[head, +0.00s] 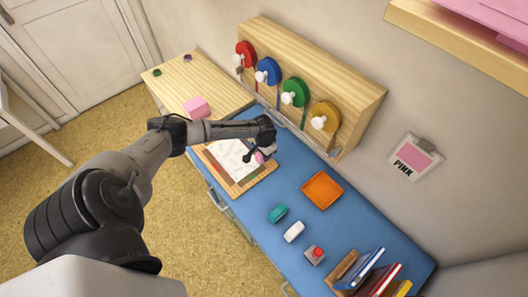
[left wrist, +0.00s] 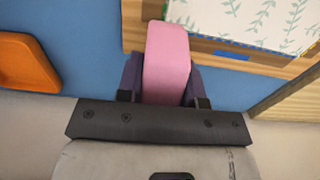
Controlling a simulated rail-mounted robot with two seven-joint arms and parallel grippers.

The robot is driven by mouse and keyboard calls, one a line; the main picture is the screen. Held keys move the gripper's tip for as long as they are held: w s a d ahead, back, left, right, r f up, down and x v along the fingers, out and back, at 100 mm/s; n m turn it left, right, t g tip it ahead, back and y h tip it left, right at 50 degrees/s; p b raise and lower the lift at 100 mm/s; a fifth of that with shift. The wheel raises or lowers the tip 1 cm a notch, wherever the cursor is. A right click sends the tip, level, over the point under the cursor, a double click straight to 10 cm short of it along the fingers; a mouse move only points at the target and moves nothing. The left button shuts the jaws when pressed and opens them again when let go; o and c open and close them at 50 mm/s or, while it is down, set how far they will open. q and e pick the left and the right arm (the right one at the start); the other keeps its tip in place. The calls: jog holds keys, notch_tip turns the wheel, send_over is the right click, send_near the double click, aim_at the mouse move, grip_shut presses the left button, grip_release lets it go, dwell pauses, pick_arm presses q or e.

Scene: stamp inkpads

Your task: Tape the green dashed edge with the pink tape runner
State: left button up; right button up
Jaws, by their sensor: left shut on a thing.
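My left gripper (head: 259,158) is shut on the pink tape runner, which shows as a pink rounded block (left wrist: 166,58) between the dark fingers in the left wrist view. In the head view only a small bit of pink shows at the fingertips. The gripper is over the right side of a wooden-framed board (head: 262,173) with a white leaf-print sheet (head: 229,157); the sheet also shows in the left wrist view (left wrist: 245,20). I cannot tell whether the runner touches the board. Small coloured marks line the frame; a green dashed edge is not clear. My right gripper is out of view.
An orange tray (head: 322,190), a teal item (head: 278,213), a white item (head: 294,232) and a red-topped item (head: 315,254) lie on the blue bench (head: 375,235). Books stand at its near end. A wooden rack (head: 352,104) with coloured reels stands behind.

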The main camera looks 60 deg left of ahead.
aim_at(258, 162)
pick_arm(q)
notch_tip(258, 162, down, 2)
jog(key=shift+f+b, duration=0.1)
jog(key=shift+b, duration=0.4)
jog(key=shift+f, duration=0.5)
jog(key=shift+f+b, duration=0.3)
jog(key=shift+b, duration=0.1)
dwell(0.3)
jog(key=shift+s+r+p, duration=0.15)
jog(key=shift+s+p, duration=0.25)
jog(key=shift+p, duration=0.2)
jog(key=shift+s+d+p, duration=0.25)
jog(key=shift+s+p, duration=0.9)
jog(key=shift+p, duration=0.05)
jog(key=shift+s+d+p, duration=0.1)
jog(key=shift+s+p, duration=0.25)
jog(key=shift+s, duration=0.05)
